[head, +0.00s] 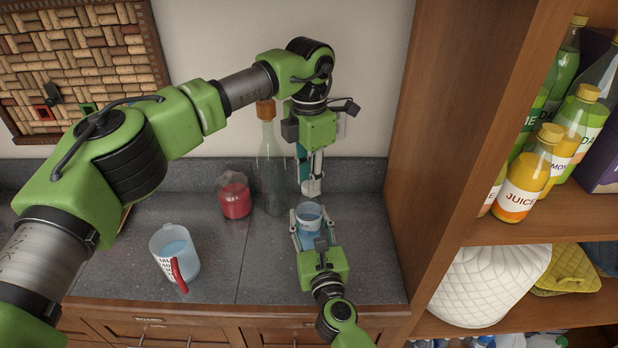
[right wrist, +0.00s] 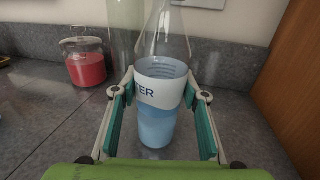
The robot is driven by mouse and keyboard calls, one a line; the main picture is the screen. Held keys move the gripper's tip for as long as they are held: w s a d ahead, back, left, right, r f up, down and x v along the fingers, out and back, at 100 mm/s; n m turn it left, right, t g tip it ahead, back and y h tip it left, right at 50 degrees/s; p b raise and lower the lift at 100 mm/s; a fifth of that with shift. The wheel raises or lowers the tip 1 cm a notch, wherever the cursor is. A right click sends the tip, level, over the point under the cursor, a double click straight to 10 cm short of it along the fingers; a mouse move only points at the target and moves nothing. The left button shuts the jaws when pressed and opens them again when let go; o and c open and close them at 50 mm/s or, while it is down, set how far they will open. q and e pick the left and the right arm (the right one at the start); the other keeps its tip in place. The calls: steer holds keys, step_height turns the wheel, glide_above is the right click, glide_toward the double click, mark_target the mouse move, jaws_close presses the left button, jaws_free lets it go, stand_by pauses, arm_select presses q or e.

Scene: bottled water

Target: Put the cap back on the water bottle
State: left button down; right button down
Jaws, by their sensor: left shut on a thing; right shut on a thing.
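The water bottle (head: 308,216), clear with blue water and a white label, stands upright on the grey counter. My right gripper (head: 311,240) is shut around its body. In the right wrist view the bottle (right wrist: 157,122) sits between the fingers of my right gripper (right wrist: 158,105), and its top runs out of the frame. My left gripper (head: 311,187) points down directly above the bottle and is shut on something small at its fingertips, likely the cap. The fingers hide most of it. I cannot tell whether it touches the bottle mouth.
A measuring cup (head: 176,252) with a red handle stands at the left. A wooden shelf unit (head: 455,110) with juice bottles (head: 525,175) closes off the right. The front counter between is clear.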

arm_select(q)
steer(key=m, duration=0.3)
steer(key=shift+m, duration=0.3)
steer(key=m, duration=0.5)
steer(key=shift+w, duration=0.1)
steer(key=c, duration=1.7)
jaws_free()
steer(key=shift+r, duration=2.25)
steer(key=shift+c, duration=0.4)
